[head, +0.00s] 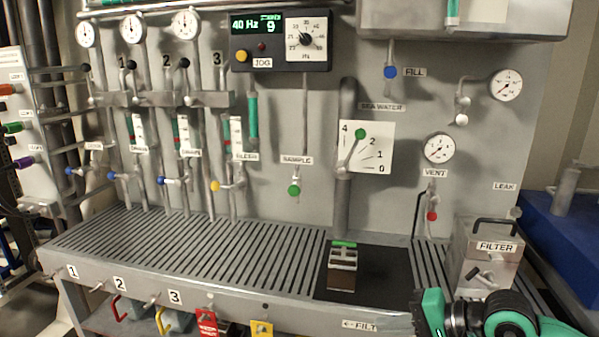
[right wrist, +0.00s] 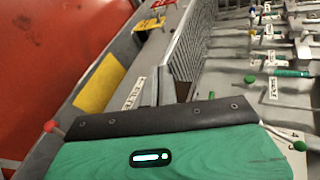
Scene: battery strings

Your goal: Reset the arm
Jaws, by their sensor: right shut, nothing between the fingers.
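My right arm comes in at the bottom right of the head view. Its green and black right gripper (head: 427,312) is shut and empty. It hangs in front of the bench's front edge, left of and below the filter box (head: 492,262), apart from it. In the right wrist view the green gripper body fills the bottom, with the bench rail and panel beyond it and nothing held. My left arm and left gripper are not in view.
The slatted bench (head: 200,250) runs along the panel of gauges, valves and pipes. A small metal block with a green top (head: 342,268) stands on the black mat (head: 390,275). Red and yellow tags (head: 207,322) hang at the front. A blue container (head: 565,235) stands at right.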

